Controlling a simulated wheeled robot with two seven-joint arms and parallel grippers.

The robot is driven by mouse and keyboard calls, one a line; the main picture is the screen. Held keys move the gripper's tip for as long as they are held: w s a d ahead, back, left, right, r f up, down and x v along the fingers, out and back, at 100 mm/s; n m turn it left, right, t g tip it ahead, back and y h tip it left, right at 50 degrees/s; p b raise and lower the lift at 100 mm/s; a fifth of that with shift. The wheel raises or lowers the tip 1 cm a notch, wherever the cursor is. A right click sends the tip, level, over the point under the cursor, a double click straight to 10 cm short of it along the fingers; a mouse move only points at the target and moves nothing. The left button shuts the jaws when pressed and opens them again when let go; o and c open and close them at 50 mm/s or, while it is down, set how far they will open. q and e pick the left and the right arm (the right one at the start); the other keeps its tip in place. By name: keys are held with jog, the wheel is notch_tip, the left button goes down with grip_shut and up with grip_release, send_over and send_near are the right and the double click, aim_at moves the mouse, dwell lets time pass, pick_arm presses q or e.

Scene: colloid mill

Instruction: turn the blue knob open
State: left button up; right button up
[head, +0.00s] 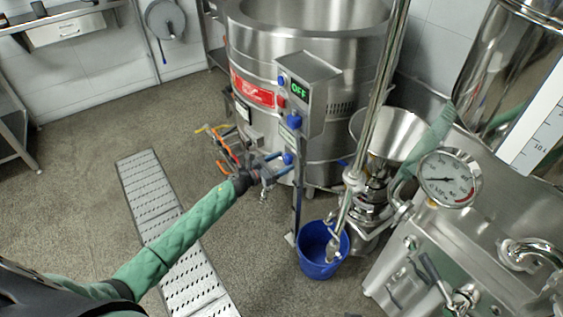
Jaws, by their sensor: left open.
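A small blue knob (288,158) sits low on the front of the big steel kettle (330,50), below the control box. My left arm, in a green sleeve, reaches in from the lower left. My left gripper (281,164) is open at the knob, with its two bluish fingers pointing right toward it. One finger is above and one below. I cannot tell whether they touch the knob. I do not see my right gripper.
A blue bucket (323,250) stands on the floor below a steel pipe (380,90). A funnel (392,135) and a pressure gauge (448,178) are on the right. Orange and yellow hoses (222,145) hang left of the knob. A floor drain grate (165,215) lies in the open floor.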

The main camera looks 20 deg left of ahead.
pick_arm(q)
jog(key=c, duration=1)
